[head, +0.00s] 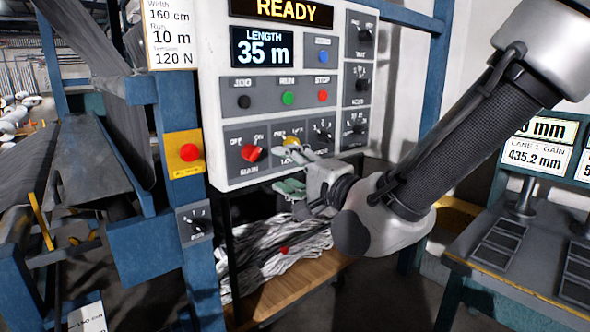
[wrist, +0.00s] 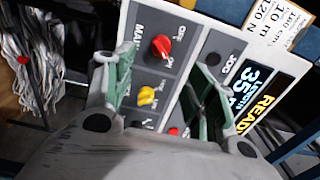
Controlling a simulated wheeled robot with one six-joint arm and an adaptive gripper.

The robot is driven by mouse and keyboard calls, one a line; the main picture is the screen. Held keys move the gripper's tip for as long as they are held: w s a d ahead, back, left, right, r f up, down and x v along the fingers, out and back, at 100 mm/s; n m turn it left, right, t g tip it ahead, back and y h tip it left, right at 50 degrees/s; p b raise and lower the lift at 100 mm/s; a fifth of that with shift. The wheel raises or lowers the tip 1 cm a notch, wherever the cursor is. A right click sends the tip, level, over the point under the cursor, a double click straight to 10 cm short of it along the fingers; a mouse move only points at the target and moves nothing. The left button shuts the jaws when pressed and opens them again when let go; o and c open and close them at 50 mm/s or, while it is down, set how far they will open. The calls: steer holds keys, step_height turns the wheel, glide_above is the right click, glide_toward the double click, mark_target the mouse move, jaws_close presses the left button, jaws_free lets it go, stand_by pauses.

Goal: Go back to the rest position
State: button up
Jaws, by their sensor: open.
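My gripper (head: 283,173) is open and empty in front of the lower part of the white control panel (head: 212,110). Its green-padded fingers stand apart, and in the wrist view my gripper (wrist: 164,80) has the yellow knob (wrist: 147,95) beyond the gap between them. The red MAIN knob (head: 252,153) is left of the fingers in the head view; the red knob (wrist: 161,46) also shows in the wrist view. The yellow knob (head: 292,141) is partly covered by the upper finger in the head view. I cannot tell whether a fingertip touches the panel.
A blue post with a yellow-backed red button (head: 190,152) stands left of the panel. A wooden shelf (head: 300,270) with pale strips lies below my gripper. A bench (head: 525,278) with dark plates and displays stands at the right. Dark floor shows between them.

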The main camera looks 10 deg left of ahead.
steer(key=s+f+n+g+h, duration=0.35)
steer(key=f+n, duration=0.25)
steer(key=f, duration=0.4)
steer(key=s+d+f+n+g+h, duration=0.25)
steer(key=d+f+n+g, duration=0.2)
steer(key=d, duration=0.25)
steer(key=s+d+r+h, duration=0.2)
steer(key=d+r, duration=0.1)
steer(key=d, duration=1)
steer(key=s+d+r+m+h, duration=0.1)
steer(key=s+d+r+h, duration=0.2)
steer(key=d, duration=1.1)
steer(key=s+d+r+m+h, duration=0.1)
steer(key=s+d+r+h, duration=0.1)
steer(key=d, duration=1.1)
steer(key=shift+s+d+r+t+h, duration=0.2)
steer(key=shift+s+r+t+h, duration=0.2)
steer(key=shift+s+r, duration=0.4)
